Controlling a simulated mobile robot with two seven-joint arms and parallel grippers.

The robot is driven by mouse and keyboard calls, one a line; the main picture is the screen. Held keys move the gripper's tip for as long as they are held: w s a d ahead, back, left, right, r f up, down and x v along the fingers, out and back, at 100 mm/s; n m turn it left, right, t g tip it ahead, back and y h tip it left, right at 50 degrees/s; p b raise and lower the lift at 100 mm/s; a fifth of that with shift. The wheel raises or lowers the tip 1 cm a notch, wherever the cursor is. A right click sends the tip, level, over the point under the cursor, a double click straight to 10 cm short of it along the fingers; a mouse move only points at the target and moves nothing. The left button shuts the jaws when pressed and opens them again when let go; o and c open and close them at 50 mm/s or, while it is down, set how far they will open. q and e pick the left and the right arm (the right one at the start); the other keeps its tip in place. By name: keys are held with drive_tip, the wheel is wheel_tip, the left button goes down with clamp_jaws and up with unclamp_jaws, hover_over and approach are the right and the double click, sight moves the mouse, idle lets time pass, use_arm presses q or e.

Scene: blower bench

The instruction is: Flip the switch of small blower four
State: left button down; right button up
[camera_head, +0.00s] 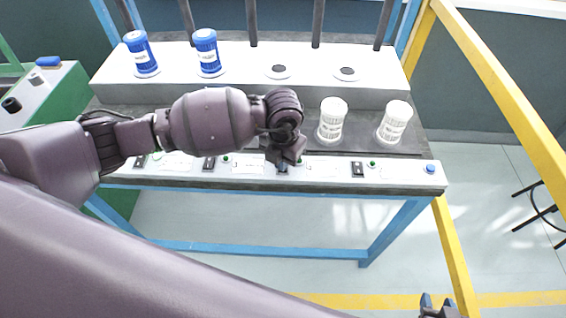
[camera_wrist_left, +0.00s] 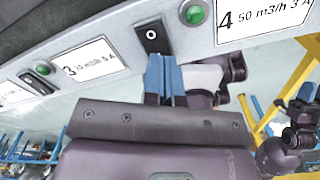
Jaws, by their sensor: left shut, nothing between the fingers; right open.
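The black rocker switch (camera_wrist_left: 152,37) sits on the white panel strip in the left wrist view, between the "3" label and a green lamp (camera_wrist_left: 195,13) beside the "4 50 m3/h" label (camera_wrist_left: 255,18). A white mark shows on the switch. My left gripper (camera_wrist_left: 165,75) is shut and empty, its blue fingertips just below the switch; I cannot tell whether they touch. In the head view my left gripper (camera_head: 283,168) is at the panel's front edge and hides this switch. My right gripper (camera_head: 438,302) is open at the bottom right, away from the bench.
Two blue blowers (camera_head: 206,55) and two white ribbed cylinders (camera_head: 332,120) stand on the bench. A yellow rail (camera_head: 500,85) stands right. A green cabinet (camera_head: 40,100) is left.

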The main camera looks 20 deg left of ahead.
use_arm(q)
drive_tip(key=shift+f+b, duration=0.3)
drive_tip(key=shift+f, duration=0.4)
idle(0.4)
drive_tip(key=shift+r, duration=0.1)
drive_tip(key=shift+r+p, duration=0.4)
drive_tip(key=shift+r, duration=0.05)
drive_tip(key=shift+r+p, duration=2.05)
drive_tip(key=shift+r, duration=0.95)
